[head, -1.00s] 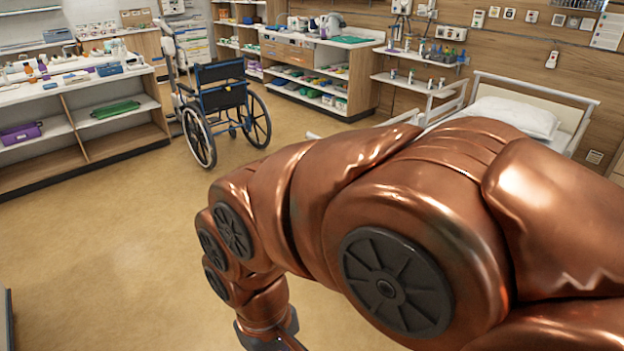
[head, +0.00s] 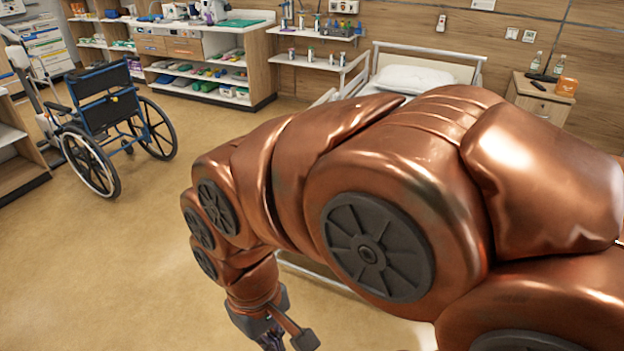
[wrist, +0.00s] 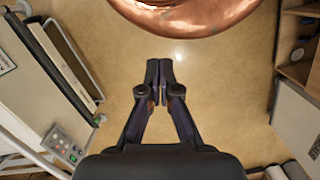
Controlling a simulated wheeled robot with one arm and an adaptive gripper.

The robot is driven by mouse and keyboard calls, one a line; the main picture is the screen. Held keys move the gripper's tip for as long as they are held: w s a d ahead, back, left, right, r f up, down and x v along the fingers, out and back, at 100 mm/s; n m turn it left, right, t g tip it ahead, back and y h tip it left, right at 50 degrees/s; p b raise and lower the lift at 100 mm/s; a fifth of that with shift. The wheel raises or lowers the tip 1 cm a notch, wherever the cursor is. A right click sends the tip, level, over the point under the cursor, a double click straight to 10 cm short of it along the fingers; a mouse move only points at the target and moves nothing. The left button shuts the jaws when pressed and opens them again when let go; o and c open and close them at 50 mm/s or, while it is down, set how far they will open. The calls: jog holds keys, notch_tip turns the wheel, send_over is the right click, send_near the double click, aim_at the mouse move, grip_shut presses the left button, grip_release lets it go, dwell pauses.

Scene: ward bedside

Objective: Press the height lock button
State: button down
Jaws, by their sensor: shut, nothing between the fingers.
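In the wrist view, a small grey control panel (wrist: 65,145) with several buttons and a green spot sits at the lower left, on a pale frame. I cannot tell which button is the height lock. My gripper (wrist: 159,72) is shut and empty, its fingertips together over bare floor. It is well to the right of the panel and apart from it. In the head view, my gripper (head: 272,338) shows only partly at the bottom edge. The bed (head: 415,78) is behind my copper arm, which hides most of it.
A wheelchair (head: 110,115) stands at the left on open floor (head: 110,240). A bedside cabinet (head: 540,100) with bottles is at the right. Shelving with supplies (head: 205,65) lines the back wall. In the wrist view, wooden shelving (wrist: 296,70) is at the right edge.

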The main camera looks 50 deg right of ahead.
jog(key=shift+w+d, duration=0.15)
jog(key=shift+w, duration=0.3)
